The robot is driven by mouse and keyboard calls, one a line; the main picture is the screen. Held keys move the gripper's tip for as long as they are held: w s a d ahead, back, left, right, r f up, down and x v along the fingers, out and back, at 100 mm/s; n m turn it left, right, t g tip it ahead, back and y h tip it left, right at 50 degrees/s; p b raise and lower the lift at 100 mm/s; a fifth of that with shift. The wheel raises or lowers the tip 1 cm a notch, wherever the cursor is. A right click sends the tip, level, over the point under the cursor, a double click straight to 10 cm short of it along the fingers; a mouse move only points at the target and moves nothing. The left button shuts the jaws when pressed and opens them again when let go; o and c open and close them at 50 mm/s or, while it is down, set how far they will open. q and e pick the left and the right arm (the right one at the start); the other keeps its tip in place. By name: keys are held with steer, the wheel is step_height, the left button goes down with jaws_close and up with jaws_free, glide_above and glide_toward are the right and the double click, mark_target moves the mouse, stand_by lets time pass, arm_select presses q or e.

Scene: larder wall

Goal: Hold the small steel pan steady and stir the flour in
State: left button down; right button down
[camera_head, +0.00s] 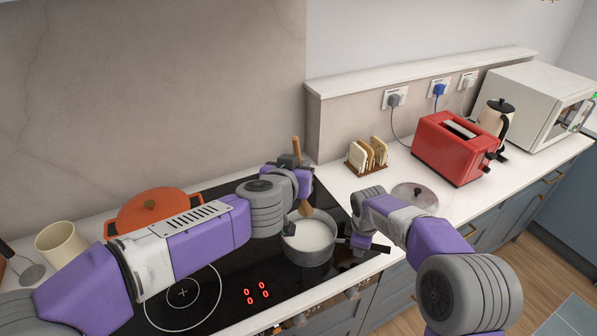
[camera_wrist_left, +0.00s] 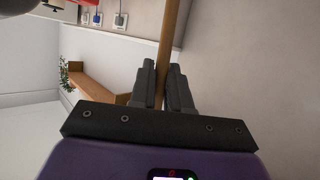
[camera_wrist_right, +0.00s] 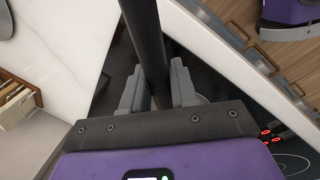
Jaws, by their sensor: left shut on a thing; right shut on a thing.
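The small steel pan (camera_head: 309,257) stands on the black hob, with white contents (camera_head: 308,236) in it. My right gripper (camera_wrist_right: 158,92) is shut on the pan's dark handle (camera_wrist_right: 146,38), to the right of the pan. In the head view my right wrist and forearm partly cover that handle. My left gripper (camera_wrist_left: 166,92) is shut on the handle of a wooden spoon (camera_wrist_left: 171,35), which stands nearly upright in the head view (camera_head: 296,148). The spoon's lower part (camera_head: 306,209) reaches down at the pan's back rim; its tip is not clear.
An orange pot (camera_head: 151,207) stands at the back left of the hob, close to my left arm. A cream mug (camera_head: 62,247) is further left. A glass lid (camera_head: 415,196), toast rack (camera_head: 367,157) and red toaster (camera_head: 455,147) are on the right counter.

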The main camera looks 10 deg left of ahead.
stand_by(0.3)
steer(key=c, duration=0.8)
jaws_free()
steer(key=r, duration=0.4)
steer(key=s+r, duration=0.1)
steer(key=r, duration=0.3)
steer(key=s+r, duration=0.1)
steer(key=r, duration=0.2)
steer(key=shift+s+a+r, duration=0.15)
steer(key=shift+a+r, duration=0.05)
steer(key=shift+r, duration=0.2)
